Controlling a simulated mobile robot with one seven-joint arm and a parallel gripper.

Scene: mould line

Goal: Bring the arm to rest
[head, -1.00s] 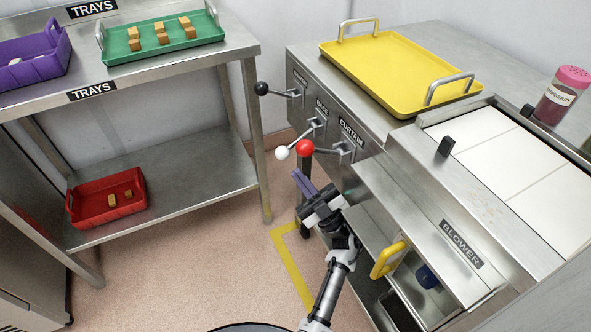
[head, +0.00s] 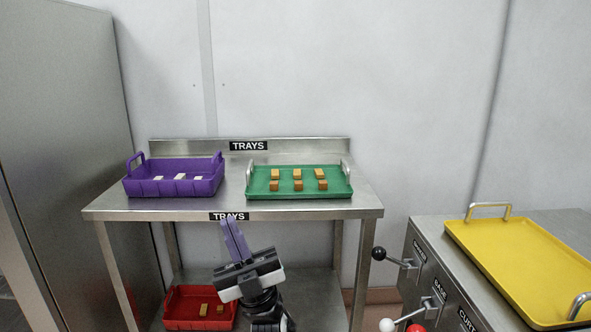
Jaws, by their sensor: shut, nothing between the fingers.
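My gripper (head: 234,241) is in the lower middle of the head view, with its purple fingers pointing up and together. It is shut and empty. It shows in front of the front edge of the steel tray table (head: 340,211), covering part of the lower TRAYS label (head: 222,216). It appears apart from the table and from everything on it, though its exact distance is hard to tell. My arm's lower part runs out of the bottom of the picture.
On the table stand a purple tray (head: 137,190) with white pieces and a green tray (head: 340,193) with several orange-brown blocks. A red tray (head: 183,325) is on the lower shelf. Right is a steel counter (head: 420,225) with a yellow tray (head: 530,270) and levers (head: 379,254). A tall grey cabinet (head: 70,130) stands left.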

